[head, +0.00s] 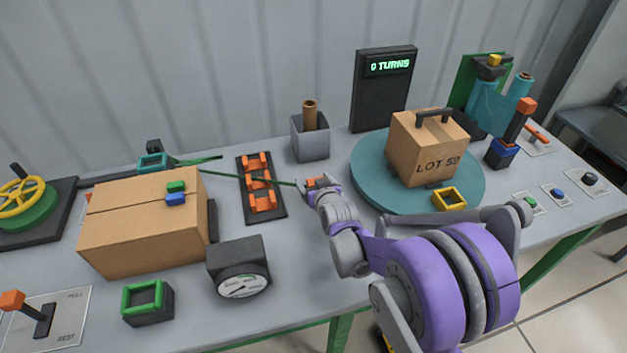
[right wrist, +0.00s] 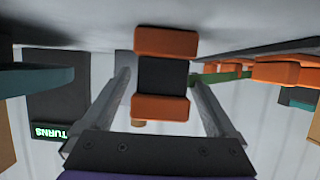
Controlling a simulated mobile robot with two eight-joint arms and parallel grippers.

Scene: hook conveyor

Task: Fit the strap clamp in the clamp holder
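The strap clamp (head: 318,182) is an orange and black piece on the end of a green strap (head: 238,174). My right gripper (head: 313,190) is around it to the right of the clamp holder. In the right wrist view the clamp (right wrist: 162,76) sits between the fingertips, its orange ends jutting beyond them, and the fingers seem to press its sides. The clamp holder (head: 277,216) is a black plate with several orange blocks; the strap crosses over it. Its orange blocks (right wrist: 285,73) also show at the right of the wrist view. My left gripper is out of view.
A cardboard box (head: 140,225) and a dial gauge (head: 239,266) stand left of and in front of the holder. A grey bin (head: 310,143) stands behind. A teal turntable (head: 372,188) with a LOT 52 box (head: 428,150) is close on the right.

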